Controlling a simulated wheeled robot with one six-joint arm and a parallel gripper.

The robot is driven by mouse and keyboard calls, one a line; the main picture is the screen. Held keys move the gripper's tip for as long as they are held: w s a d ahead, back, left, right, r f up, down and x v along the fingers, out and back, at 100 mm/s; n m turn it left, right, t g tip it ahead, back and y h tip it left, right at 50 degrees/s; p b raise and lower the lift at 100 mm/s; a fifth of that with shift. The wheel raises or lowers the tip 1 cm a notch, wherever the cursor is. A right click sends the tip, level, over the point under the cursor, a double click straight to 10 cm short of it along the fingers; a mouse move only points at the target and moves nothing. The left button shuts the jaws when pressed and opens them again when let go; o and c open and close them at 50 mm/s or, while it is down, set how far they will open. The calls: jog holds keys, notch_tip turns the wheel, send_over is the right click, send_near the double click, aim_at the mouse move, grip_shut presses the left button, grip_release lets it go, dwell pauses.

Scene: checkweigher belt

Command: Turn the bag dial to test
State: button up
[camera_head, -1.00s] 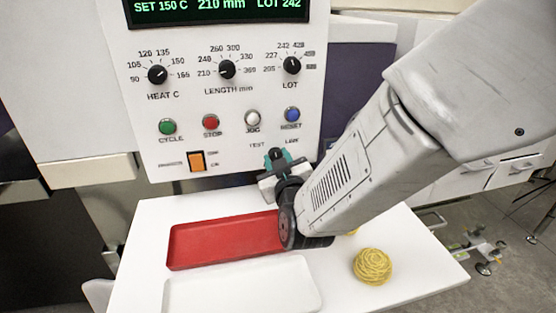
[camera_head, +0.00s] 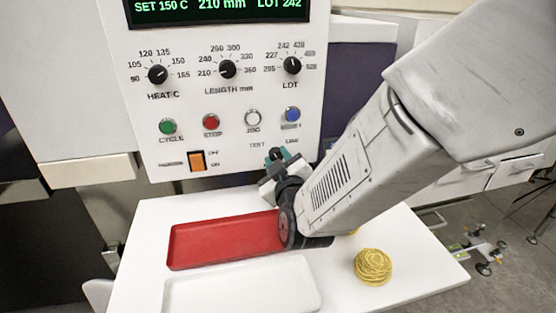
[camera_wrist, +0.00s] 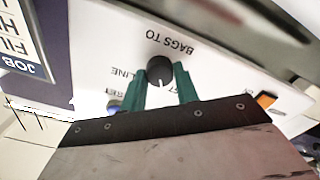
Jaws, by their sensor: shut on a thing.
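The bag dial (camera_wrist: 160,71) is a round black knob under the label BAGS TO, upside down in the wrist view. Its white mark points down in that view, between the LINE label (camera_wrist: 124,75) on the left and a partly hidden label ending in ST on the right. My gripper (camera_wrist: 163,82) has its green fingers shut on the dial, one on each side.
The white control panel (camera_head: 222,110) carries other black knobs, coloured buttons and an orange switch (camera_head: 197,161). Below, a white table holds a red tray (camera_head: 222,241), a white tray (camera_head: 243,287) and a yellow nest-like ball (camera_head: 373,266), partly beneath my arm.

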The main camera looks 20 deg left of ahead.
jog(key=o, duration=1)
jog(key=shift+c, duration=0.2)
jog(key=shift+s, duration=0.1)
jog(key=v, duration=0.7)
jog(key=shift+s+d, duration=0.2)
jog(key=shift+s, duration=0.1)
